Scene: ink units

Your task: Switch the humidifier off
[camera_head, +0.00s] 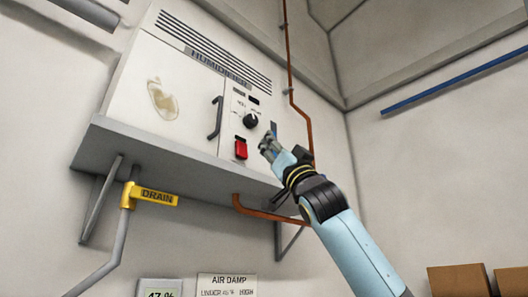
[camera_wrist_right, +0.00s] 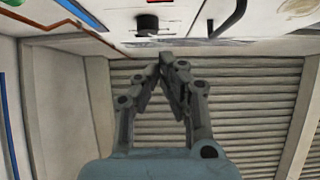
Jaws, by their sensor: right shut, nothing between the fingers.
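The white humidifier (camera_head: 182,80) is mounted high on the wall, on a grey shelf. Its control panel carries a black round knob (camera_head: 251,121) and a red rocker switch (camera_head: 241,149) below it. My right gripper (camera_head: 267,143) is shut and empty, just right of the red switch and below right of the knob. I cannot tell whether it touches the panel. In the right wrist view the closed fingertips (camera_wrist_right: 166,58) point up toward the knob (camera_wrist_right: 147,23), apart from it; the red switch (camera_wrist_right: 152,1) is cut by the top edge. My left gripper is not in view.
A dark door handle (camera_head: 216,118) sticks out left of the panel. A copper pipe (camera_head: 289,60) runs down the wall at the right. A yellow drain lever (camera_head: 152,195) is below the shelf (camera_head: 150,151). Brown boxes (camera_head: 459,281) stand at lower right.

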